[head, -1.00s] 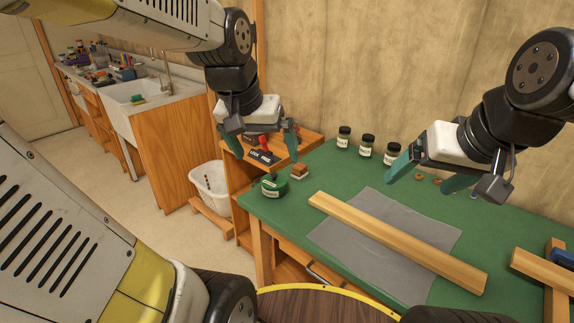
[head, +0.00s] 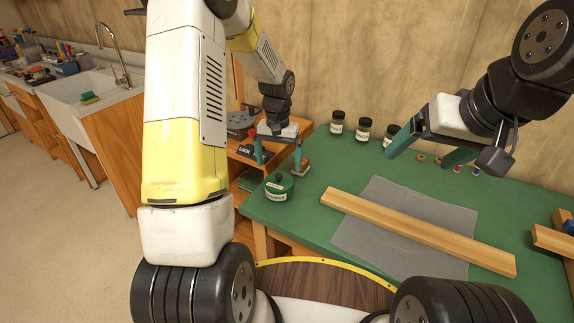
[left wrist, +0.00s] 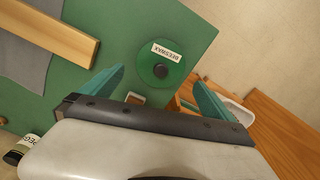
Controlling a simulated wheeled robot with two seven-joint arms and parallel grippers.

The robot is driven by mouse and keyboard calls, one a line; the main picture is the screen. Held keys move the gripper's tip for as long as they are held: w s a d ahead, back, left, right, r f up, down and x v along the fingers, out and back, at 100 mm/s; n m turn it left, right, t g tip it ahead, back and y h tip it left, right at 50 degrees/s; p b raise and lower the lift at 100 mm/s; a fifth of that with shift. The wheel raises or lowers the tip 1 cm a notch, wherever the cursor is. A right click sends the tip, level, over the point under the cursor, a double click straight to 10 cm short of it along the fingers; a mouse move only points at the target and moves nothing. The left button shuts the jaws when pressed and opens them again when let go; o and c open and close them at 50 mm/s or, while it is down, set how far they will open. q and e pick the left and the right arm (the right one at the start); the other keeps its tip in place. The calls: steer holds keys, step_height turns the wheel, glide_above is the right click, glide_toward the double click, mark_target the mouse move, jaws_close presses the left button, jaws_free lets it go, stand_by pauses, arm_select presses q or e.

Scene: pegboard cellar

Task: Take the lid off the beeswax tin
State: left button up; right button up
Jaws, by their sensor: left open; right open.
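The beeswax tin (head: 279,190) is a round green tin with a pale label. It stands upright near the left edge of the green bench top. Its green lid (left wrist: 150,76) is on, with a dark knob in the middle. My left gripper (head: 278,158) is open and empty, behind and above the tin in the head view. In the left wrist view its open fingers (left wrist: 158,88) point towards the tin, which lies between and beyond their tips. My right gripper (head: 428,153) is open and empty above the bench's right part, well apart from the tin.
A small wooden block (head: 301,168) sits close behind the tin. A long wooden bar (head: 420,231) lies across a grey mat (head: 362,236). Several jars (head: 337,123) stand along the back. A lower shelf unit (head: 247,152) adjoins the bench's left side.

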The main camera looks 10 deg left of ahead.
mark_target(279, 173)
arm_select(q)
step_height(279, 173, down, 6)
steer(key=shift+w+r, duration=0.1)
steer(key=shift+w, duration=0.05)
steer(key=c, duration=1.1)
